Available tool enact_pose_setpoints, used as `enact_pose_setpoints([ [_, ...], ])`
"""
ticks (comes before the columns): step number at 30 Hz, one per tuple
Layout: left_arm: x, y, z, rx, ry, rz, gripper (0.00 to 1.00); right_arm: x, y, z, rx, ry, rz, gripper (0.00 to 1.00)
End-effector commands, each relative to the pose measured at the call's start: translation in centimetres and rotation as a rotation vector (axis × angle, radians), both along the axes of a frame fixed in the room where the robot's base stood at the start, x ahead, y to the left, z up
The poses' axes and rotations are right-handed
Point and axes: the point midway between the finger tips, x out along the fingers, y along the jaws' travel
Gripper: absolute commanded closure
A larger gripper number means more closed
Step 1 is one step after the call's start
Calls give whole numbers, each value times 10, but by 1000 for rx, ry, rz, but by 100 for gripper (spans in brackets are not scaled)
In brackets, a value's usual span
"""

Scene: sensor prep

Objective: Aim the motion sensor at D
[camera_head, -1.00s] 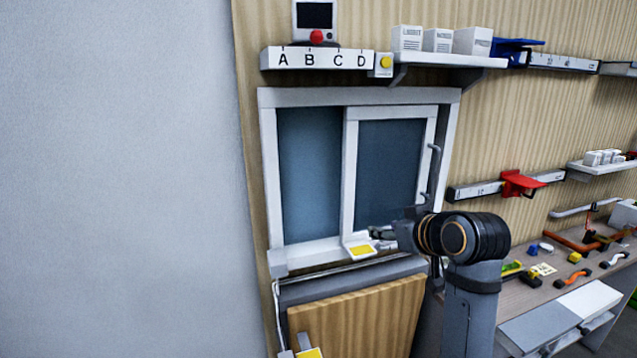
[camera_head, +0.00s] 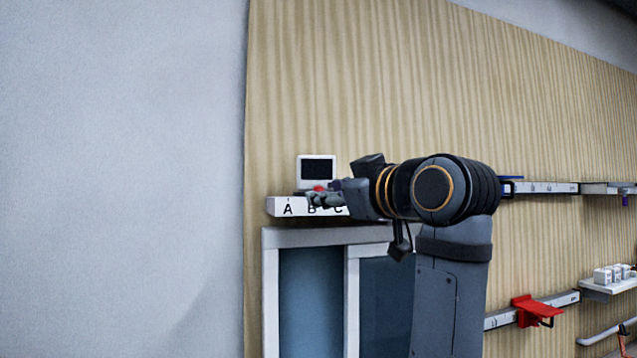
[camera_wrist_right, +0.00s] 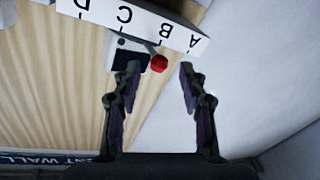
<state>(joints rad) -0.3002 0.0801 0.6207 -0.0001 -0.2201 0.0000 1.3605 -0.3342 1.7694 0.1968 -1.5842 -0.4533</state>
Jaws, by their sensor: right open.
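The motion sensor (camera_head: 317,172) is a white box with a dark screen and a red knob (camera_head: 320,188) at its front. It stands above a white strip lettered A to D (camera_head: 287,207), with the knob near B. In the head view my arm hides D. My right gripper (camera_head: 318,198) is at the knob, its fingers overlapping the strip. In the right wrist view the open fingers (camera_wrist_right: 160,75) stand on either side of the red knob (camera_wrist_right: 159,63), with the sensor body (camera_wrist_right: 128,54) by the left finger. Contact cannot be told. My left gripper is out of view.
A sliding window (camera_head: 310,300) is below the strip. A wood-panelled wall (camera_head: 400,90) is behind, open above the sensor. A red bracket (camera_head: 535,310) and a small white shelf (camera_head: 608,285) are at the right.

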Motion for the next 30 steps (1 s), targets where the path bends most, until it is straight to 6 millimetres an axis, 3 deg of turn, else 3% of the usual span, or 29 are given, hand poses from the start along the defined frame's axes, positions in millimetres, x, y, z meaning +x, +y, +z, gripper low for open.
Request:
enact_pose_setpoints([
  [1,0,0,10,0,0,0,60,9,5,5,1,5,1,58],
  [7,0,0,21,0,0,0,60,33,19,2,0,2,-1,58],
  [17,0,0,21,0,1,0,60,39,22,0,0,0,-2,58],
  [27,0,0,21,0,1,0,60,39,22,0,1,1,-1,100],
  [30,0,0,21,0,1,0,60,39,22,0,1,1,-1,100],
])
